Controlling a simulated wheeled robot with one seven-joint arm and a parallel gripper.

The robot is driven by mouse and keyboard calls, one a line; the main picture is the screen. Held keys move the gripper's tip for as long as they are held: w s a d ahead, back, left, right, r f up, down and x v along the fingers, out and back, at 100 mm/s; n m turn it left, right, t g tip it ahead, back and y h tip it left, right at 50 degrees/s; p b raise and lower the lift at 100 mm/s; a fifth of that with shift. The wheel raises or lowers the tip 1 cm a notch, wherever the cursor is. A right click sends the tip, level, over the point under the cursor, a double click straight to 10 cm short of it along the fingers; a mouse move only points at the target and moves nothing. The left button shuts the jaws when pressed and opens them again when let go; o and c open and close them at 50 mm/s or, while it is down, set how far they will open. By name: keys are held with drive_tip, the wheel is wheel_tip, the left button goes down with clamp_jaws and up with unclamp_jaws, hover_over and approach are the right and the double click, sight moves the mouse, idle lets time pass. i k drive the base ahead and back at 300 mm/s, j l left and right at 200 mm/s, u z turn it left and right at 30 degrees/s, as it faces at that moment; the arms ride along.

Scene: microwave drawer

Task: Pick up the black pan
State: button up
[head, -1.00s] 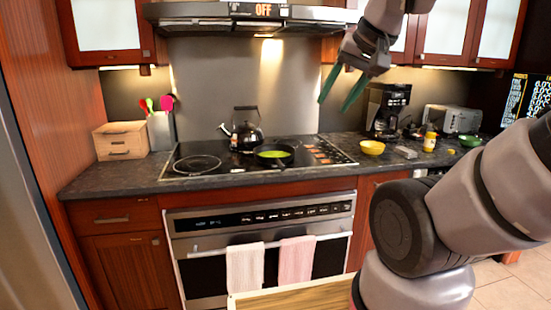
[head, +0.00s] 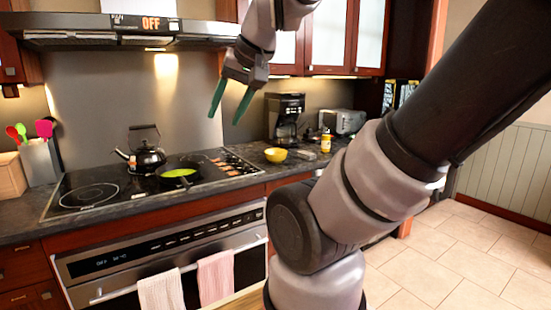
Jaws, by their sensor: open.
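The black pan (head: 184,181) sits on the black glass cooktop (head: 108,205), to the right of the kettle. Something bright green lies inside it. Its handle is hard to make out. My gripper (head: 226,108) hangs in the air above and to the right of the pan, near the range hood's right end. Its two green fingers are apart and empty, pointing down. The fingers do not touch anything.
A black kettle (head: 149,156) stands close behind and left of the pan. A yellow bowl (head: 276,155), a coffee maker (head: 284,115) and a toaster (head: 343,121) stand on the counter to the right. The range hood (head: 100,30) overhangs the cooktop. Two towels hang on the oven handle.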

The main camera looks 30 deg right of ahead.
sight(181, 172)
drive_tip(key=i+j, duration=0.15)
drive_tip(key=j, duration=0.2)
drive_tip(key=i+j+z, duration=0.1)
drive_tip(key=j, duration=0.2)
drive_tip(key=i+j+z, duration=0.1)
drive_tip(key=j, duration=0.25)
drive_tip(key=i+j, duration=0.2)
drive_tip(key=j, duration=0.15)
drive_tip(key=i+j+z, duration=0.1)
drive_tip(key=j, duration=0.25)
drive_tip(key=i+j+z, duration=0.1)
drive_tip(key=z, duration=0.8)
drive_tip(key=i+j, duration=0.1)
drive_tip(key=j, duration=0.15)
drive_tip(key=i+j, duration=0.15)
drive_tip(key=j, duration=0.15)
